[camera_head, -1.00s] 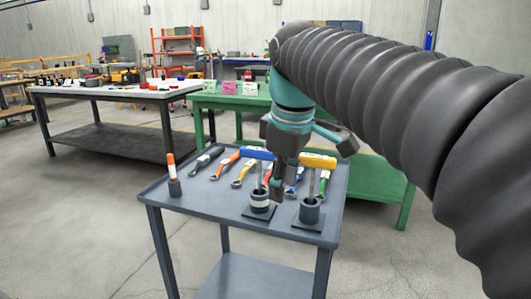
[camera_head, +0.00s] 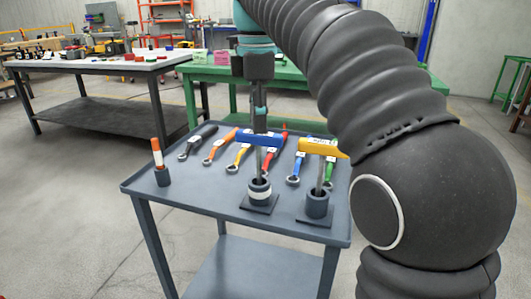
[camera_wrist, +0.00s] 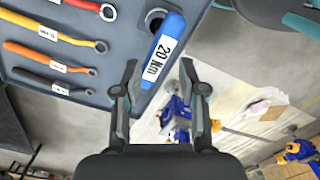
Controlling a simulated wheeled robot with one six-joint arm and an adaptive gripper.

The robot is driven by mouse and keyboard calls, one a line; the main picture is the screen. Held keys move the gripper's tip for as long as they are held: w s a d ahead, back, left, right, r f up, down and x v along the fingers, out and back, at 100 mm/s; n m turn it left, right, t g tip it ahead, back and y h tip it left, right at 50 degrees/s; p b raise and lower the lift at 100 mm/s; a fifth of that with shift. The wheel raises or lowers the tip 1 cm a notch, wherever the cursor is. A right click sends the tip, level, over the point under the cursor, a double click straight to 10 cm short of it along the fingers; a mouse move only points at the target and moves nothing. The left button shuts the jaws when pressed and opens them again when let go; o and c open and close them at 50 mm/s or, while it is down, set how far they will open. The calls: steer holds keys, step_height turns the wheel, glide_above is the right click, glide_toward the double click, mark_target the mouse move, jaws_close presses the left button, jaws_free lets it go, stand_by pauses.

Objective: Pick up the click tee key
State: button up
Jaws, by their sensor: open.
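Two T-handled keys stand upright in round holders on the grey cart top. One has a blue handle (camera_head: 246,139), the other a yellow handle (camera_head: 318,147); I cannot tell which is meant by the click tee key. My gripper (camera_head: 260,122) points down at the blue handle and hides part of it. In the wrist view, the open fingers of my gripper (camera_wrist: 159,66) have the end of the blue handle (camera_wrist: 162,55), labelled "20 Nm", between them in the picture. I see no clear contact. The blue key's shaft is mostly hidden there.
Several wrenches lie on the cart (camera_head: 215,190) behind the keys, including an orange one (camera_head: 219,146). An orange-and-white marker (camera_head: 157,153) stands in a holder at the left. A green table (camera_head: 205,68) stands behind the cart. Floor at the front left is clear.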

mark_target(259, 158)
step_height(259, 158, down, 9)
steer(key=shift+s+d+b, duration=0.1)
steer(key=shift+b, duration=0.9)
steer(key=shift+f, duration=0.35)
steer(key=shift+o, duration=0.4)
steer(key=shift+r, duration=0.15)
steer(key=shift+r, duration=0.1)
jaws_close()
